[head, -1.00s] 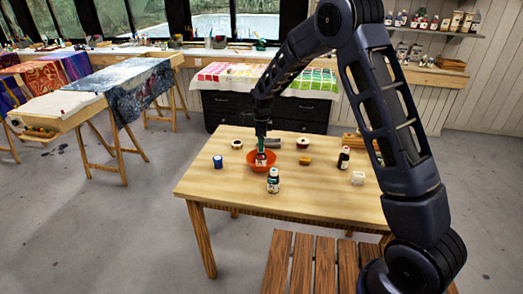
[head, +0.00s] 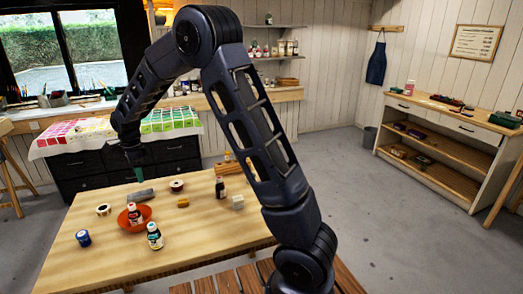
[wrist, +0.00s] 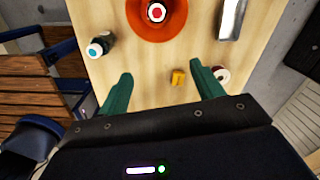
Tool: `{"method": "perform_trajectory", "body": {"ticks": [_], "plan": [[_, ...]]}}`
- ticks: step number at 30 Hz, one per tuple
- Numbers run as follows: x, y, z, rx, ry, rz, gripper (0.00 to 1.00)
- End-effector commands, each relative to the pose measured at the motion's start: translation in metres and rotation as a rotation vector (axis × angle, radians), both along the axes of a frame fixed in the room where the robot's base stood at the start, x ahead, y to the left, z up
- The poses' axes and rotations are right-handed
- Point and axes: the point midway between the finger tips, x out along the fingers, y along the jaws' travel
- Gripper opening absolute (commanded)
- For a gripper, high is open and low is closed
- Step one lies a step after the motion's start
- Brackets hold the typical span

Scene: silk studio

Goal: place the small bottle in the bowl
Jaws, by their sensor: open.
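The orange-red bowl (head: 146,212) stands on the left part of the wooden table. A small bottle with a red cap (head: 133,212) stands in the bowl; its lower part is hidden by the rim. In the wrist view the bowl (wrist: 170,34) is at the top edge, with the red-topped bottle (wrist: 156,12) inside it. My gripper (wrist: 160,72) is open and empty, its green fingers apart. In the head view, my gripper (head: 136,156) is raised above the bowl, clear of the bottle.
A dark bottle with a pale label (head: 154,237) stands just in front of the bowl. A blue jar (head: 83,238), a tape roll (head: 103,209), a yellow block (head: 183,202), a dark bottle (head: 220,188) and a white block (head: 237,202) stand around on the table (head: 195,240).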

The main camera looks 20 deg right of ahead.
Motion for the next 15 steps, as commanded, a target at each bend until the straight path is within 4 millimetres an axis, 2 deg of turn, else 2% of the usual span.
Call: {"method": "perform_trajectory", "body": {"ticks": [1, 3, 9, 15], "plan": [[0.000, -0.021, 0.017, 0.010, -0.012, 0.028, 0.66], [-0.002, -0.046, 0.037, 0.019, -0.028, 0.084, 0.66], [-0.016, -0.117, 0.084, 0.034, -0.076, 0.242, 0.66], [-0.042, -0.185, 0.123, 0.031, -0.130, 0.398, 0.66]]}}
